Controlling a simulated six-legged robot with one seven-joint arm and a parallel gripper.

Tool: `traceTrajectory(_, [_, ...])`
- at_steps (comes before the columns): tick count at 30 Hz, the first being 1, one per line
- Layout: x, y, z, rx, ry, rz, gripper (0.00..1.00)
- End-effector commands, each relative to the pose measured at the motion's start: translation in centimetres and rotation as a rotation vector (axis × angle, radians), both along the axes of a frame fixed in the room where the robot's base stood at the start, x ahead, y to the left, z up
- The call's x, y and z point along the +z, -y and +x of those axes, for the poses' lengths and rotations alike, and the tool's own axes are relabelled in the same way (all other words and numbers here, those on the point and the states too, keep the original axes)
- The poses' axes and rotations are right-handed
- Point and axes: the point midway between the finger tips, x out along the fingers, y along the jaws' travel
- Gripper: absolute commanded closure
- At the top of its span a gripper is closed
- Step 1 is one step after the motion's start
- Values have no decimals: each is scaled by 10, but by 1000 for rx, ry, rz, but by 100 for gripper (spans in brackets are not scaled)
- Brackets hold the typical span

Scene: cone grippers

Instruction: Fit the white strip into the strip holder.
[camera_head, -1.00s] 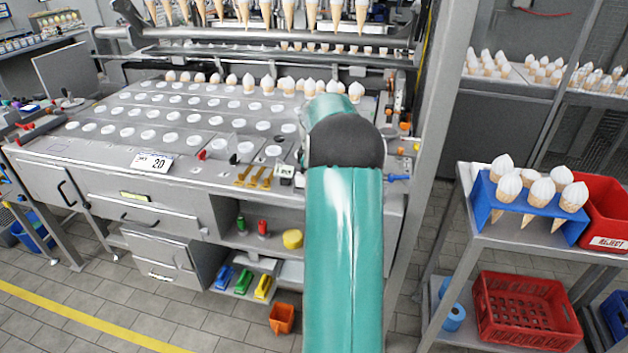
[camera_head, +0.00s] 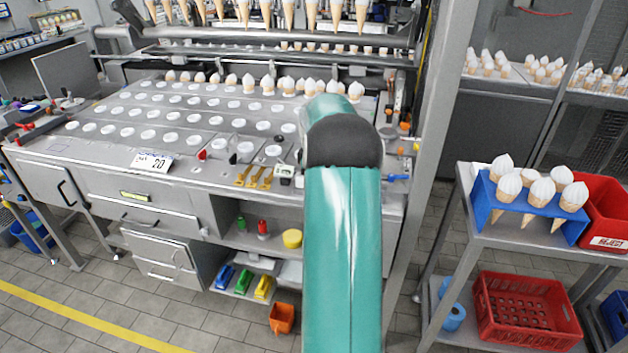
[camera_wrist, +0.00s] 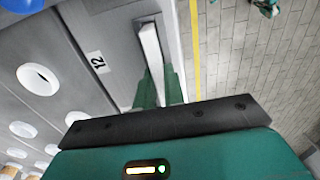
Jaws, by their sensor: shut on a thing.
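The white strip (camera_wrist: 150,44) shows in the wrist view as a long pale bar at the upper middle. My gripper (camera_wrist: 159,88) has its green fingers shut on the strip's near end, and the strip extends away from them. A dark recess or frame (camera_wrist: 127,91) lies beside the strip on the grey panel. I cannot tell whether this is the strip holder, or whether the strip touches it. In the head view my own arm hides the gripper and the strip.
The grey machine table (camera_head: 100,158) holds rows of white round openings. A number plate (camera_head: 152,162) reads 20, and a label (camera_wrist: 97,62) reads 12. A shelf with a blue cone rack (camera_head: 487,200) and red bin (camera_head: 603,205) stands right. Tiled floor lies in front.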

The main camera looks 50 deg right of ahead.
Motion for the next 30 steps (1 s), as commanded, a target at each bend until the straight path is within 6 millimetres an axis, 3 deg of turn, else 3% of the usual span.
traceTrajectory(11, [-5, 0, 0, 0, 0, 0, 100])
traceTrajectory(12, [-6, 0, 0, 0, 0, 0, 88])
traceTrajectory(16, [-6, 0, 0, 0, 0, 0, 64])
traceTrajectory(26, [-4, 0, 0, 0, 0, 0, 64])
traceTrajectory(30, [10, 1, 1, 0, 2, -2, 64])
